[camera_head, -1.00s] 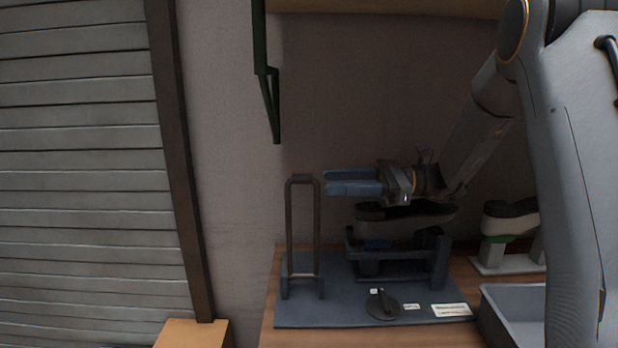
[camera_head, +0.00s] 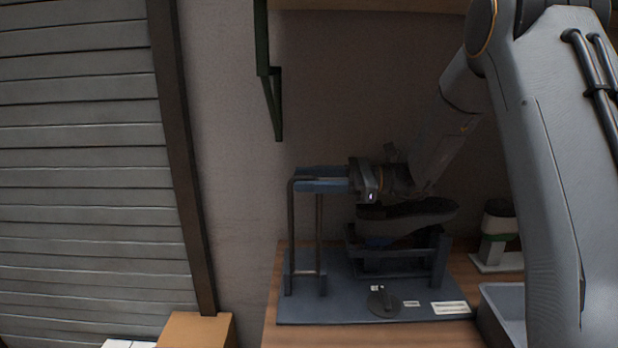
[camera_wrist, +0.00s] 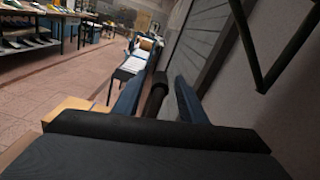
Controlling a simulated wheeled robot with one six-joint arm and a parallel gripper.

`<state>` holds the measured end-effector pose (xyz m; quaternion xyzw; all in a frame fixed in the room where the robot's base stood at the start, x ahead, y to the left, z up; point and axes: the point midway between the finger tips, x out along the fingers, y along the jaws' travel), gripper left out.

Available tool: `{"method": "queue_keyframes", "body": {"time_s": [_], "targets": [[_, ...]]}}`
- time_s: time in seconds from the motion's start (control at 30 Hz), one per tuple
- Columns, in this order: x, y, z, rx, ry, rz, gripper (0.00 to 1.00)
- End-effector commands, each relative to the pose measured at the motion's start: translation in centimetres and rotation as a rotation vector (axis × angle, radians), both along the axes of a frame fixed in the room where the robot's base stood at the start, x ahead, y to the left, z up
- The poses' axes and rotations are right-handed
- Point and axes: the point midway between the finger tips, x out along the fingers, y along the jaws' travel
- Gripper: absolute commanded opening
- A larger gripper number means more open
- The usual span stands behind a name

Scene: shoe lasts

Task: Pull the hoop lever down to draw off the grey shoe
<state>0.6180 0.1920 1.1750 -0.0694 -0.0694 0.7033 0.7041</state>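The hoop lever (camera_head: 321,235), a tall dark metal hoop, stands upright at the left end of a blue-grey base plate (camera_head: 340,308). My gripper (camera_head: 302,180) is at its top bar, its blue fingers level and pointing left. In the wrist view the two fingers (camera_wrist: 157,98) are apart, with the dark hoop bar (camera_wrist: 153,97) between them and gaps showing at both sides. The grey shoe (camera_head: 410,221) sits sole up on the stand right of the hoop, below my wrist. It looks dark, and its far side is hidden.
A round dark knob (camera_head: 383,303) and small labels lie at the plate's front. A green bracket (camera_head: 270,85) hangs on the wall above left.

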Motion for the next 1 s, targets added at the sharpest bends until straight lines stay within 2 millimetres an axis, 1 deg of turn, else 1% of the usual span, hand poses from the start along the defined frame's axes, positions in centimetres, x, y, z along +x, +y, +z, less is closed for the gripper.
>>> {"method": "queue_keyframes", "body": {"time_s": [0.17,0.27,0.3,0.4,1.0], "targets": [[-0.01,0.05,-0.03,0.0,0.0,0.001,0.38],[-0.02,0.05,-0.02,0.0,0.0,0.001,0.23],[-0.02,0.04,-0.02,0.0,0.0,0.001,0.16],[-0.02,0.04,-0.01,0.0,0.0,0.001,0.0],[-0.01,0.02,0.02,0.0,0.0,0.001,0.0]]}}
